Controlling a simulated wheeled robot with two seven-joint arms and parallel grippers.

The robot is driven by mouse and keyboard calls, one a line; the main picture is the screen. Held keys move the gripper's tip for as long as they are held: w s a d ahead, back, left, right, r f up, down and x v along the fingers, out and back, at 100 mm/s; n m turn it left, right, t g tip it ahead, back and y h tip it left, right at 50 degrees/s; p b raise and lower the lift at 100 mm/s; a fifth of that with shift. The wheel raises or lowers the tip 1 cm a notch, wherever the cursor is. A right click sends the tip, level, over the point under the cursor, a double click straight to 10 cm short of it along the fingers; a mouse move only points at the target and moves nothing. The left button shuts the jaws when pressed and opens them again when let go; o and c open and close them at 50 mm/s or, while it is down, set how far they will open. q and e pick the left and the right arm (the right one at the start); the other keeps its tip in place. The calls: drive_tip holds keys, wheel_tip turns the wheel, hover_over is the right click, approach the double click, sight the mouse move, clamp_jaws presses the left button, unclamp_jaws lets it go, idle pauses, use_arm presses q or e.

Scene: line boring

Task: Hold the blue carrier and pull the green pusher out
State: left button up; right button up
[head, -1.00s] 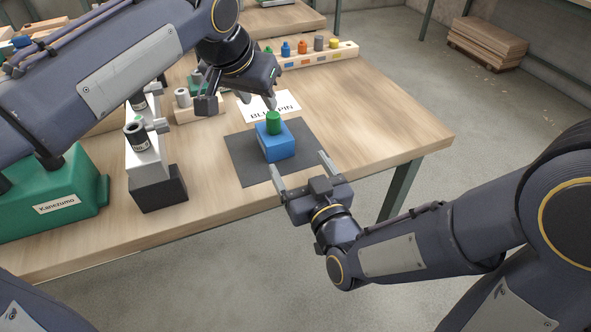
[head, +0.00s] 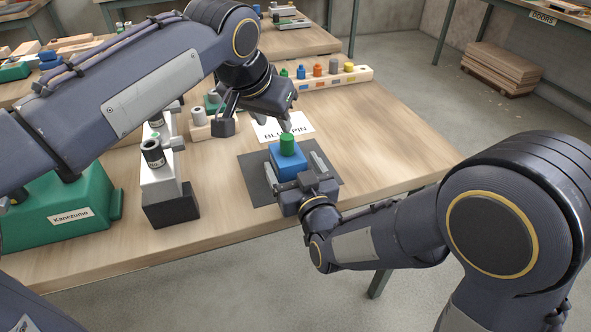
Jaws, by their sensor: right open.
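The blue carrier (head: 286,164) is a block standing on a dark grey mat (head: 257,181) on the wooden table. The green pusher (head: 287,146) stands upright out of its top. My right gripper (head: 295,167) is open, low at the near side of the carrier, with one finger to its left and one to its right. I cannot tell whether the fingers touch it.
A white card (head: 300,127) with printed words lies behind the mat. A wooden rack (head: 345,79) with several coloured pegs stands at the back. A green Kanezumo machine (head: 70,195) and a white and black stand (head: 165,190) are on the left. The table's right side is clear.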

drive_tip(key=shift+c, duration=0.4)
drive_tip(key=c, duration=1.2)
drive_tip(key=o, duration=0.5)
drive_tip(key=c, duration=0.4)
use_arm(q)
drive_tip(key=shift+o, duration=0.4)
